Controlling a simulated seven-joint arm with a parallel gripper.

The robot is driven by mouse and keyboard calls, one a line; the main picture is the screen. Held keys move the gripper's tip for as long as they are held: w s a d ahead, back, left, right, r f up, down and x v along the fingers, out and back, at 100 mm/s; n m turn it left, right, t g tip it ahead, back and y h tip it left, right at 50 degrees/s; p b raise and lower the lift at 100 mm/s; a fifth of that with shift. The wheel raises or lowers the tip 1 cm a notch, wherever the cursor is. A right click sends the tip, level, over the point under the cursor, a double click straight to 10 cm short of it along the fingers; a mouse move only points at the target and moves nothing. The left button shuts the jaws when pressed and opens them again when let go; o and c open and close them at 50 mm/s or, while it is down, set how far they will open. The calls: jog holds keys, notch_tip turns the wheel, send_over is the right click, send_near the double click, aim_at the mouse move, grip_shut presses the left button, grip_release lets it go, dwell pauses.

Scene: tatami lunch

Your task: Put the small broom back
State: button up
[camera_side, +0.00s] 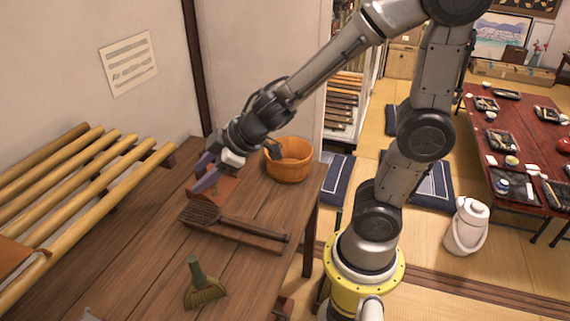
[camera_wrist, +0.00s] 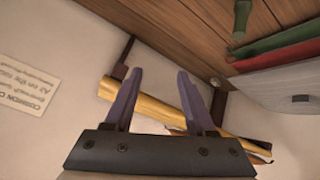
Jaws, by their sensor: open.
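The small broom (camera_side: 206,292) has a green handle and yellowish-green bristles. It is at the near part of the wooden table in the side view, handle pointing up and away. My gripper (camera_side: 204,174) is above the far part of the table, well apart from the broom, with its purple fingers spread and nothing between them. In the wrist view my gripper (camera_wrist: 160,72) is also open and empty, facing the wall and a yellow pole. A green rod (camera_wrist: 241,18) shows at the top of that view; I cannot tell if it is the broom's handle.
On the table (camera_side: 150,235) are a dark wooden brush-like tool (camera_side: 237,225) with a long handle, a reddish-brown piece (camera_side: 222,188) beneath my gripper, and an orange bucket (camera_side: 288,161). A rack of yellow poles (camera_side: 85,205) stands at the left wall. Table between tool and broom is clear.

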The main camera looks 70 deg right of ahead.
jog(key=s+d+r+m+h, duration=0.3)
jog(key=d+r, duration=0.2)
jog(key=d, duration=0.1)
jog(key=s+m+g, duration=0.2)
jog(key=s+m, duration=0.1)
jog(key=s, duration=0.8)
jog(key=shift+d+r, duration=0.35)
jog(key=shift+o, duration=0.4)
jog(key=s+a+g+y, duration=0.1)
jog(key=s+a+y, duration=0.1)
jog(key=s+a, duration=0.1)
jog(key=shift+s+a+f, duration=0.1)
jog(key=shift+s+a, duration=0.2)
jog(key=shift+s, duration=0.2)
jog(key=shift+w, duration=0.1)
